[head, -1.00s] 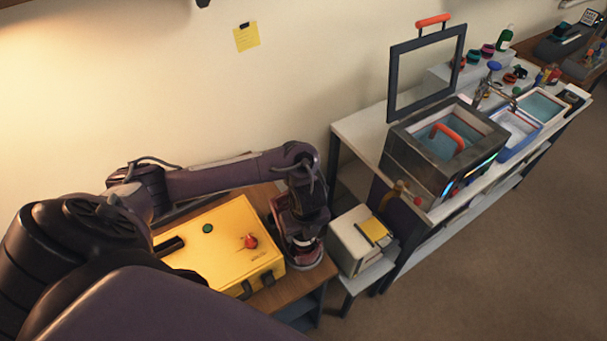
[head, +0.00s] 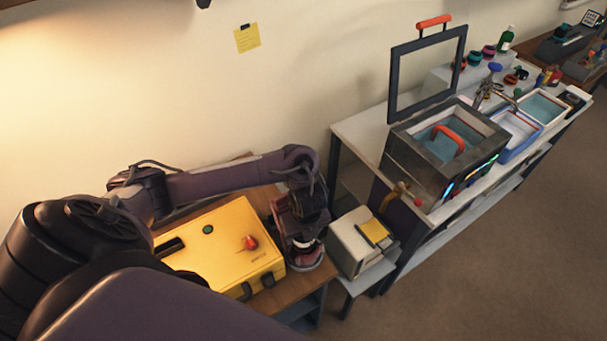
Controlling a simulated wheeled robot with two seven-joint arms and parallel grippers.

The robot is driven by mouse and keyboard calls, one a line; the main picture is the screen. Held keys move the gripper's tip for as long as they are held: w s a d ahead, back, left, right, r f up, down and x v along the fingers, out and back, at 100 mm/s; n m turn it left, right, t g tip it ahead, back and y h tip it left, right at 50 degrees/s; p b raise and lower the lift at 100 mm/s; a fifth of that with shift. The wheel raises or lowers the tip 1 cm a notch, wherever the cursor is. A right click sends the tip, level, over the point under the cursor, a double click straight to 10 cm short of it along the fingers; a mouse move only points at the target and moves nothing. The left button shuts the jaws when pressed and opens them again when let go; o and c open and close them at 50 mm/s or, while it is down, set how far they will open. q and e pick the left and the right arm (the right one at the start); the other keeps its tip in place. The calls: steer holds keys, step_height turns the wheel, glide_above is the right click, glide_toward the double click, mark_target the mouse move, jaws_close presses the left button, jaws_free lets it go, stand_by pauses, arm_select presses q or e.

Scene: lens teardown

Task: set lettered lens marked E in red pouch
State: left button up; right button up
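My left arm comes in from the left and bends down at the right end of the wooden table. My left gripper (head: 304,241) points down there, and its fingers are too small and dark to tell open from shut. A dark red, rounded item (head: 304,262), possibly the red pouch, sits right under the gripper and is partly covered by it. A small pale patch shows between the two, and I cannot tell what it is. No lens with a readable letter E shows. My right gripper is out of view.
A yellow case (head: 215,243) with a red knob lies left of the gripper. A pale box (head: 352,250) stands on a low stand to the right. Beyond is a long white bench with a metal tank (head: 440,178), an upright dark frame and trays. Open floor lies at right.

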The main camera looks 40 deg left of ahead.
arm_select(q)
steer(key=shift+f, duration=0.2)
steer(key=o, duration=1)
steer(key=shift+o, duration=0.7)
steer(key=shift+f, duration=0.1)
steer(key=shift+o, duration=1.1)
